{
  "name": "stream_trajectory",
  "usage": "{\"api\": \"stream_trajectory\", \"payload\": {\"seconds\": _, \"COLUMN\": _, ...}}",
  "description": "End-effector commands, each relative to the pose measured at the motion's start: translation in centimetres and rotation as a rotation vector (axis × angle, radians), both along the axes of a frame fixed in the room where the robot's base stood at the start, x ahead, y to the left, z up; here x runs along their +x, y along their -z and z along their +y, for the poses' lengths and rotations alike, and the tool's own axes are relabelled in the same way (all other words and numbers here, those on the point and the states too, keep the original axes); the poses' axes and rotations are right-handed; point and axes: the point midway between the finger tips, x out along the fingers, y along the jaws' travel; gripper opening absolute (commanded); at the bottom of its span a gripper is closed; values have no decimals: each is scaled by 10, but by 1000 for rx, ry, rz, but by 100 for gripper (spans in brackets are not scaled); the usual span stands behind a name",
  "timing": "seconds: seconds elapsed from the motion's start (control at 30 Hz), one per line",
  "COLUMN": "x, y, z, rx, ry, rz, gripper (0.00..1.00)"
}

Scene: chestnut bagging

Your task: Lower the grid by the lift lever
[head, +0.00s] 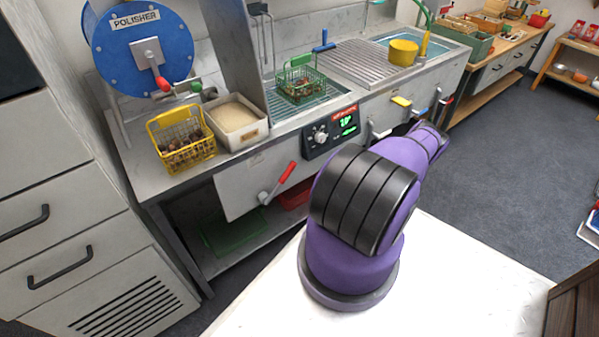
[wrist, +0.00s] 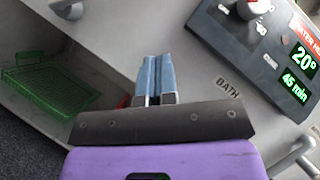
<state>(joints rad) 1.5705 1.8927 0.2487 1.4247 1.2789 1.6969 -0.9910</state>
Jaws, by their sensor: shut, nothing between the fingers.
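The lift lever is most likely the red-handled lever (head: 280,182) on the bench's front panel, its handle tilted up to the right. In the wrist view only a grey hub (wrist: 67,8), probably the lever's, shows at the top left edge. The slatted grid (head: 335,90) lies in the sunken bath, with a green wire basket (head: 300,83) of chestnuts on it; its exact height is unclear. My gripper (wrist: 155,98) is shut and empty in front of the panel, left of the BATH label and apart from the hub. My arm hides it in the head view.
A control box (head: 331,130) with a dial and green display sits right of the lever. A yellow basket (head: 181,139) and a white tub (head: 237,121) stand on the bench. Valve handles (head: 402,102) stick out farther right.

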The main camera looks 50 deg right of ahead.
Motion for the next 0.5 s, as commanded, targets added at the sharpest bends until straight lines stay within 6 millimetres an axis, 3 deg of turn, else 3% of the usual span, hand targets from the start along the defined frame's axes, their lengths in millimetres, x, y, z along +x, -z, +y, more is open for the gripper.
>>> {"api": "stream_trajectory", "payload": {"seconds": 0.33, "x": 2, "y": -1, "z": 0, "rx": 0, "ry": -2, "rz": 0, "gripper": 0}}
{"api": "stream_trajectory", "payload": {"seconds": 0.5, "x": 16, "y": -7, "z": 4, "rx": 0, "ry": -4, "rz": 0, "gripper": 0}}
